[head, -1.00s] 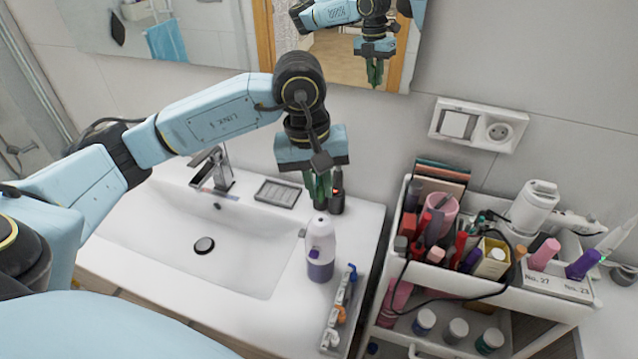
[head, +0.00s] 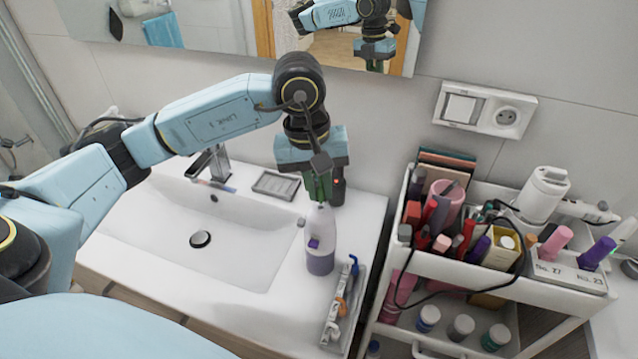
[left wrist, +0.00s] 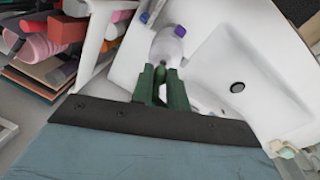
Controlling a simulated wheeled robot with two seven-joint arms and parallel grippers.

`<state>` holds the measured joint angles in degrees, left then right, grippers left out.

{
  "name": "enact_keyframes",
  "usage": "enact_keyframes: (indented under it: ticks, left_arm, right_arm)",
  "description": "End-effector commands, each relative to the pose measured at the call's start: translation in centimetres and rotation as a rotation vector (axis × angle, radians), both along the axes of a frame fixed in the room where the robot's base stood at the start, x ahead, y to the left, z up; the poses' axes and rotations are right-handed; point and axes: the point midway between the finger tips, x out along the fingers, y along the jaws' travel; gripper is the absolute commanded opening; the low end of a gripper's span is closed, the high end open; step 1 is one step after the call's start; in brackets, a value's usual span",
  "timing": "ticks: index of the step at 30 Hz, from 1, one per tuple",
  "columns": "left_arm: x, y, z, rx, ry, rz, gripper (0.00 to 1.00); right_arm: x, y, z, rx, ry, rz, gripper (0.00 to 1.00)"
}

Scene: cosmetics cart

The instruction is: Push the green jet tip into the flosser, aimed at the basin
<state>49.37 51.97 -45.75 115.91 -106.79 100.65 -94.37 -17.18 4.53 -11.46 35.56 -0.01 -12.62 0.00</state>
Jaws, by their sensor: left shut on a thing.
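In the left wrist view the left gripper (left wrist: 162,82) is shut on the small green jet tip (left wrist: 158,72), mostly hidden between the fingers. I cannot tell whether the tip is seated. My right gripper is out of view.
A narrow tray (head: 333,335) of small parts lies in front of the flosser. A dark cup (head: 338,190) stands close behind the gripper. The faucet (head: 212,163) and soap dish (head: 275,185) are at the back. A crowded cart (head: 440,262) stands to the right.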

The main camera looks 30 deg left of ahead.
Motion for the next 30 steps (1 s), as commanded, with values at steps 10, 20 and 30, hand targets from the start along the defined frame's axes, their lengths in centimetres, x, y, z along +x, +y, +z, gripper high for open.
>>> enact_keyframes:
  ticks: [10,20,30]
  left_arm:
    - [0.01,0.01,-0.11,0.001,0.0,0.006,0.0]
    - [-0.01,0.0,0.0,0.0,0.002,0.008,0.0]
    - [0.0,0.0,-0.06,0.0,0.002,0.009,0.0]
  right_arm:
    - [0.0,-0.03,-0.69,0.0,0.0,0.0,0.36]
    - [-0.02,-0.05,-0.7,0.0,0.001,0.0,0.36]
    - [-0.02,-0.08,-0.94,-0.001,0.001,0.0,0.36]
